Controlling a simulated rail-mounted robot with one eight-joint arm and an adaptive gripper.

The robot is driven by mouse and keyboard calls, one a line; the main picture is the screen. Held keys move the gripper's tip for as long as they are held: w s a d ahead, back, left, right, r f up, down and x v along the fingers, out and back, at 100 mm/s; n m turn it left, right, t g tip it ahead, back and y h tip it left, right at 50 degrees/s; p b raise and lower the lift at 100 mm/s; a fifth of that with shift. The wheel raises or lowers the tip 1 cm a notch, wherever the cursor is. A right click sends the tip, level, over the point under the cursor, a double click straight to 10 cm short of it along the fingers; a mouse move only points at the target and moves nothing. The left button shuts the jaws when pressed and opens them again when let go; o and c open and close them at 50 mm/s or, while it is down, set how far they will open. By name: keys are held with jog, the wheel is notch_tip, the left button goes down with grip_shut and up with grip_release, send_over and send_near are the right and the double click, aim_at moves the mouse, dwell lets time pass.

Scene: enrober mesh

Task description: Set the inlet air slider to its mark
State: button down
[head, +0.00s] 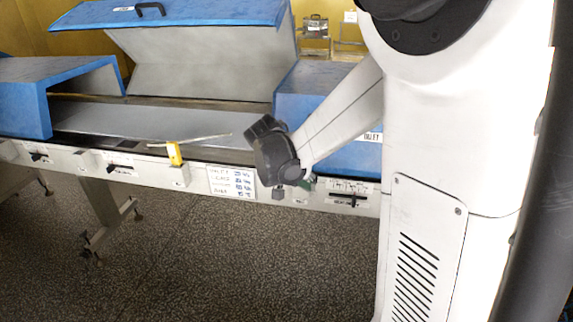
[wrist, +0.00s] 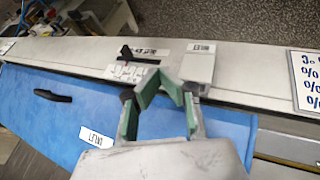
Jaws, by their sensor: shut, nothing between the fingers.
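The inlet air slider has a black handle (wrist: 140,53) on the machine's white front rail; it also shows in the head view (head: 348,198), below the blue cover with the INLET label. A white scale plate with printed ticks (wrist: 130,72) lies beside the handle in the wrist view. The mark itself is too small to make out. My gripper (wrist: 168,82) has green-padded fingers, shut and empty. In the wrist view its tips are at the rail's edge, right of the slider and apart from its handle. In the head view my gripper (head: 306,184) is left of the slider, its fingers mostly hidden by the wrist.
A small white labelled block (wrist: 199,63) sits on the rail near my fingertips. A printed card (head: 231,183) hangs on the rail. Other black sliders (head: 120,169) and a yellow piece (head: 174,154) are farther left. The blue inlet cover (wrist: 60,110) lies under my gripper in the wrist view.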

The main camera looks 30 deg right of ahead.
aim_at(352, 201)
jog(key=shift+m+g+h, duration=0.3)
jog(key=shift+m+g, duration=0.3)
jog(key=shift+m, duration=0.1)
jog(key=x, duration=0.4)
jog(key=d+r+x, duration=0.1)
jog(key=x, duration=0.4)
jog(key=d+x, duration=0.1)
jog(key=x, duration=0.3)
jog(key=shift+w+d+f, duration=0.1)
jog(key=shift+w+d, duration=0.1)
jog(key=shift+s+d, duration=0.8)
jog(key=shift+s, duration=0.05)
jog(key=shift+s+d+p, duration=0.3)
jog(key=shift+s+d, duration=0.1)
jog(key=shift+d, duration=0.1)
jog(key=shift+s+d+b, duration=0.4)
jog(key=shift+d+b, duration=0.05)
jog(key=shift+b, duration=0.05)
jog(key=shift+s+d, duration=0.25)
